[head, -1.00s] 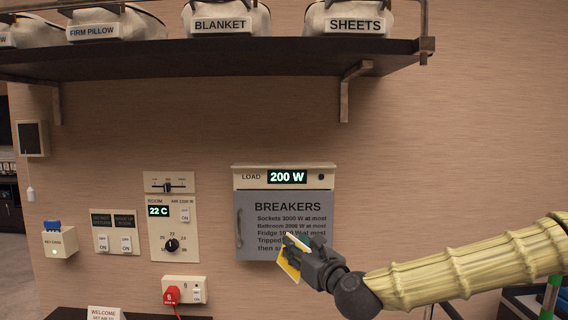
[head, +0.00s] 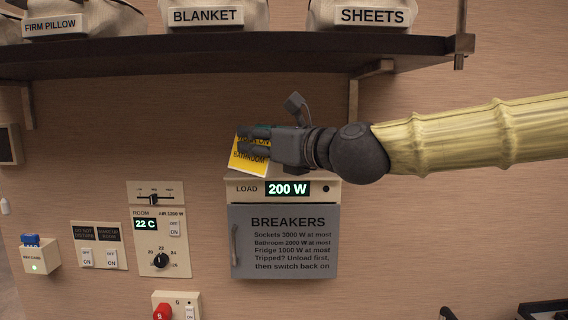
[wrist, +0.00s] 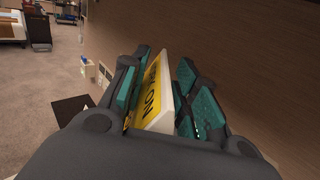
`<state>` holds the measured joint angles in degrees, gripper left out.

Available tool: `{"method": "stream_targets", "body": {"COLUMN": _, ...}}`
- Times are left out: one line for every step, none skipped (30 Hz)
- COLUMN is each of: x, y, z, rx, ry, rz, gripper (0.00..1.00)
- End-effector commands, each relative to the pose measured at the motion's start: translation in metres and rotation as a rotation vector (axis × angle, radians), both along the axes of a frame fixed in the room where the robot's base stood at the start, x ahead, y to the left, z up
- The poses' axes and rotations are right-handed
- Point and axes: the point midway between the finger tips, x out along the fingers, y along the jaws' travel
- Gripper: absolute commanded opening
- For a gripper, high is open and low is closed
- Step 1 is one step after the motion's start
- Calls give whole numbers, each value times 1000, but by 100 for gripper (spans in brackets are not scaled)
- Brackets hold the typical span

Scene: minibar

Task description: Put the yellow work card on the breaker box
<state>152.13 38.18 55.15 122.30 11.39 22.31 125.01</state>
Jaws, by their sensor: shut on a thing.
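The yellow work card (head: 249,160) has a white border and black lettering, part of which reads "BATHROOM". My gripper (head: 262,142) is shut on it, and its fingers cover part of the card's face. In the wrist view the card (wrist: 157,88) stands between the teal finger pads of my gripper (wrist: 160,95). The breaker box (head: 284,240) is on the wall, with a grey door and a cream top strip showing "200 W". The card's lower edge is just above the left part of the box's top; I cannot tell whether they touch.
A dark shelf (head: 220,48) with labelled bedding bags runs above my gripper. A room thermostat panel (head: 158,240), switches (head: 99,246) and a key card holder (head: 40,256) are on the wall to the left. The wall right of the box is clear.

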Motion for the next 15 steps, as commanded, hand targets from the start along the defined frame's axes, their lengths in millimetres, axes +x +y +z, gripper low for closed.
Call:
{"method": "stream_targets", "body": {"x": 7, "y": -3, "z": 1, "rx": 0, "ry": 1, "rz": -1, "gripper": 10}}
{"method": "stream_targets", "body": {"x": 12, "y": -4, "z": 1, "rx": 0, "ry": 3, "rz": -1, "gripper": 10}}
{"method": "stream_targets", "body": {"x": 19, "y": -7, "z": 0, "rx": 0, "ry": 3, "rz": -2, "gripper": 10}}
{"method": "stream_targets", "body": {"x": 25, "y": -9, "z": -1, "rx": 0, "ry": 4, "rz": -2, "gripper": 10}}
{"method": "stream_targets", "body": {"x": 31, "y": -11, "z": -1, "rx": 0, "ry": 3, "rz": -2, "gripper": 10}}
{"method": "stream_targets", "body": {"x": 39, "y": -14, "z": -2, "rx": 1, "ry": 4, "rz": -2, "gripper": 10}}
{"method": "stream_targets", "body": {"x": 45, "y": -16, "z": -2, "rx": 1, "ry": 4, "rz": -3, "gripper": 10}}
{"method": "stream_targets", "body": {"x": 50, "y": -18, "z": -3, "rx": 1, "ry": 4, "rz": -3, "gripper": 10}}
{"method": "stream_targets", "body": {"x": 58, "y": -21, "z": -4, "rx": 1, "ry": 4, "rz": -2, "gripper": 10}}
{"method": "stream_targets", "body": {"x": 64, "y": -23, "z": -4, "rx": 0, "ry": 3, "rz": -2, "gripper": 10}}
{"method": "stream_targets", "body": {"x": 69, "y": -25, "z": -4, "rx": 1, "ry": 3, "rz": -3, "gripper": 10}}
{"method": "stream_targets", "body": {"x": 77, "y": -28, "z": -6, "rx": 0, "ry": 3, "rz": -3, "gripper": 10}}
{"method": "stream_targets", "body": {"x": 82, "y": -29, "z": -6, "rx": 1, "ry": 2, "rz": -3, "gripper": 10}}
{"method": "stream_targets", "body": {"x": 88, "y": -32, "z": -6, "rx": 1, "ry": 2, "rz": -3, "gripper": 10}}
{"method": "stream_targets", "body": {"x": 95, "y": -34, "z": -8, "rx": 1, "ry": 4, "rz": -2, "gripper": 10}}
